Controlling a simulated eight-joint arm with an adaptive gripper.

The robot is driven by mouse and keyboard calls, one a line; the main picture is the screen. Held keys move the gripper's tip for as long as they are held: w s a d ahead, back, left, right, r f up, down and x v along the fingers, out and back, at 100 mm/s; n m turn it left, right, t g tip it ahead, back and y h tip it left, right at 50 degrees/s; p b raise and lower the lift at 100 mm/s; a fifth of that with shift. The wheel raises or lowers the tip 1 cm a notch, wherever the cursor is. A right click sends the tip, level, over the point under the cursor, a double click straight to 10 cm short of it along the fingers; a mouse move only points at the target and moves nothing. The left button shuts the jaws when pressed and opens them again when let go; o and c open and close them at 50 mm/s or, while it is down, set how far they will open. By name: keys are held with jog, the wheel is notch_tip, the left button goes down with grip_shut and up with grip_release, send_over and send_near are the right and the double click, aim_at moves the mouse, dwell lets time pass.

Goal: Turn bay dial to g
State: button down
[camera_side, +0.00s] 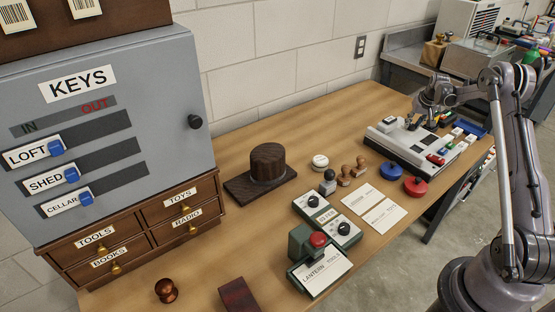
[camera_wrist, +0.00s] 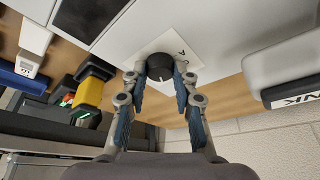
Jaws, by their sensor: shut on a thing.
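In the wrist view a round black dial (camera_wrist: 160,66) with a pale pointer line sits on a white plate (camera_wrist: 178,42). One letter shows on the plate beside the dial; it looks like an A, seen upside down, and other letters are out of view or hidden. My gripper (camera_wrist: 160,76) is shut on the dial, with a finger on each side of it. In the side view my gripper (camera_side: 416,118) is at the far end of the bench, down at the back of a pale grey unit (camera_side: 396,142). The dial is too small to make out there.
In the wrist view a black and yellow block (camera_wrist: 90,88) stands left and a pale box (camera_wrist: 285,65) right. In the side view several small coloured blocks lie right of the unit. A key cabinet (camera_side: 170,115) and a dark wooden hat block (camera_side: 267,162) stand farther left.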

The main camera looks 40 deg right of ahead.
jog(key=m, duration=0.2)
jog(key=m+g+h, duration=0.1)
jog(key=m, duration=0.1)
jog(key=shift+w+a+m+g, duration=0.1)
jog(key=shift+m+g, duration=0.2)
jog(key=m+g, duration=0.1)
jog(key=m, duration=0.3)
jog(key=shift+w+h, duration=0.15)
jog(key=shift+h, duration=0.15)
jog(key=shift+g, duration=0.3)
jog(key=c, duration=1.1)
grip_release()
jog(key=shift+o, duration=0.2)
jog(key=v, duration=1.2)
jog(key=shift+m, duration=0.3)
